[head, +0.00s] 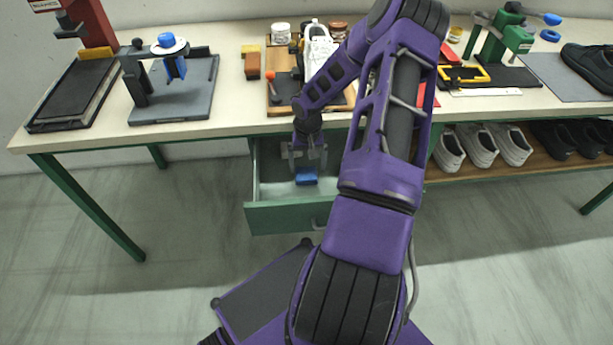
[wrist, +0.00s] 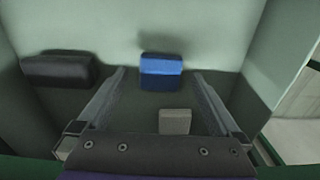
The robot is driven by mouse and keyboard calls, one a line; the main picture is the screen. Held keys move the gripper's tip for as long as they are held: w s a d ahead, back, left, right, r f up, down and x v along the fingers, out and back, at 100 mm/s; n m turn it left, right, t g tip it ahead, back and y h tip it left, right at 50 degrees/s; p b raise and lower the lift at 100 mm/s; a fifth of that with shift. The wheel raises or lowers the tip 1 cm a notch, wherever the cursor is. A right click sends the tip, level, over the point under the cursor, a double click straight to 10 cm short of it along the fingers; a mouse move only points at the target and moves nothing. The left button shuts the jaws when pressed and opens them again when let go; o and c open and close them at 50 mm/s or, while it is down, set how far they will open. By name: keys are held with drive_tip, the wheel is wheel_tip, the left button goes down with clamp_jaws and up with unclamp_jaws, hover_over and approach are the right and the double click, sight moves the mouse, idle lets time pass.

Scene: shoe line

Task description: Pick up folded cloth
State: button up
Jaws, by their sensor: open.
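A small blue block-like piece, which looks like the folded cloth (wrist: 161,72), lies in the open drawer. In the wrist view the blue piece appears between and slightly beyond the fingertips of my gripper (wrist: 159,76). Nothing is held, and I cannot tell whether a finger touches it.
The green drawer (head: 283,218) is pulled out below the workbench (head: 226,122). A dark block (wrist: 58,70) lies to the left in the drawer, and a small grey block (wrist: 175,122) lies nearer. The drawer walls stand close around my gripper. Shoes (head: 480,146) stand on a shelf at right.

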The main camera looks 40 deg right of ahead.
sight(307, 177)
drive_tip(key=shift+w+d+f, duration=0.1)
drive_tip(key=shift+w+f, duration=0.05)
drive_tip(key=shift+f, duration=1.3)
drive_tip(key=shift+w+f, duration=0.15)
drive_tip(key=shift+f, duration=1.3)
drive_tip(key=c, duration=1)
drive_tip(key=shift+c, duration=0.2)
drive_tip(key=shift+r, duration=0.15)
wheel_tip(307, 177, up, 11)
drive_tip(key=s+d, duration=1)
drive_tip(key=d, duration=0.5)
drive_tip(key=shift+r+p, duration=0.3)
drive_tip(key=shift+r, duration=0.05)
